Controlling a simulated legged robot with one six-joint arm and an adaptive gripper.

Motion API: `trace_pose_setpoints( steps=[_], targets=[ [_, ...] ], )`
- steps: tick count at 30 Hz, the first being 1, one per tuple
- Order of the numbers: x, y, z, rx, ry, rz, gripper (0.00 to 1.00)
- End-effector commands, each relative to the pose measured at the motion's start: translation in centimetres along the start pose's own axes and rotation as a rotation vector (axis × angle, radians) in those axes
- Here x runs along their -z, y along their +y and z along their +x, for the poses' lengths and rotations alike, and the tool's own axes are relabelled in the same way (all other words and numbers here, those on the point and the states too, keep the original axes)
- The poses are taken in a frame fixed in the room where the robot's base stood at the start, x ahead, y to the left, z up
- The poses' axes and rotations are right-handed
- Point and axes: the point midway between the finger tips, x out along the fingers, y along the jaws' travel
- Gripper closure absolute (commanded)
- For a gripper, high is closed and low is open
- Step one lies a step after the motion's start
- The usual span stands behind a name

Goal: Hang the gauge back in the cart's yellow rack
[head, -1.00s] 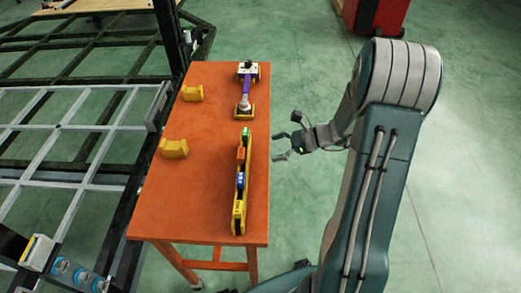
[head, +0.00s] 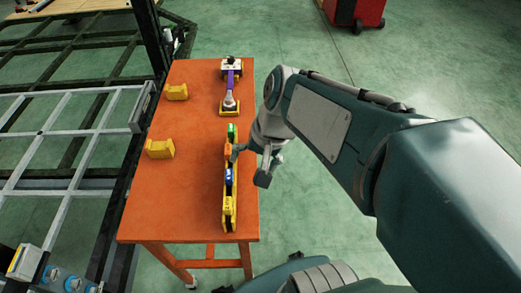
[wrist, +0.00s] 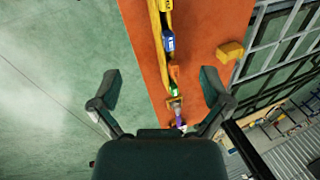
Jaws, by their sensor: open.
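A long narrow yellow rack (head: 230,212) stands along the right part of the orange cart top. It holds a green piece (head: 232,130), an orange piece (head: 228,150) and a blue piece (head: 229,177); I cannot tell which, if any, is the gauge. A purple-handled tool (head: 230,84) rests on yellow-and-black supports farther back. My gripper (head: 249,166) is open and empty, beside and above the rack's right side. In the wrist view my open gripper (wrist: 160,84) has the blue piece (wrist: 168,41) and orange piece (wrist: 174,71) in view between and beyond its fingers.
The orange cart (head: 180,205) has two yellow blocks (head: 177,92) (head: 160,149) on its left half. A grey and black trailer frame (head: 60,160) lies left of it. Green floor is free on the right, and a red cabinet (head: 355,12) stands far back.

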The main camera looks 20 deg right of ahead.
Motion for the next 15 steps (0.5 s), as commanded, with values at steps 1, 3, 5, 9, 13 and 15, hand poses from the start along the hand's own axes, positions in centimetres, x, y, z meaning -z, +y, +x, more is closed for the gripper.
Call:
trace_pose_setpoints(
  steps=[1, 3, 5, 9, 13, 15],
  targets=[
    [-0.8, 0.0, -0.9, -0.024, 0.056, -0.089, 0.03],
    [-1.7, 0.3, -1.9, -0.061, 0.13, -0.206, 0.03],
    [-2.3, 0.5, -2.8, -0.092, 0.193, -0.301, 0.03],
    [-3.2, 1.0, -4.3, -0.15, 0.308, -0.47, 0.03],
    [-3.5, 1.2, -5.0, -0.176, 0.361, -0.544, 0.03],
    [-3.6, 1.3, -5.1, -0.182, 0.368, -0.556, 0.03]
  ],
)
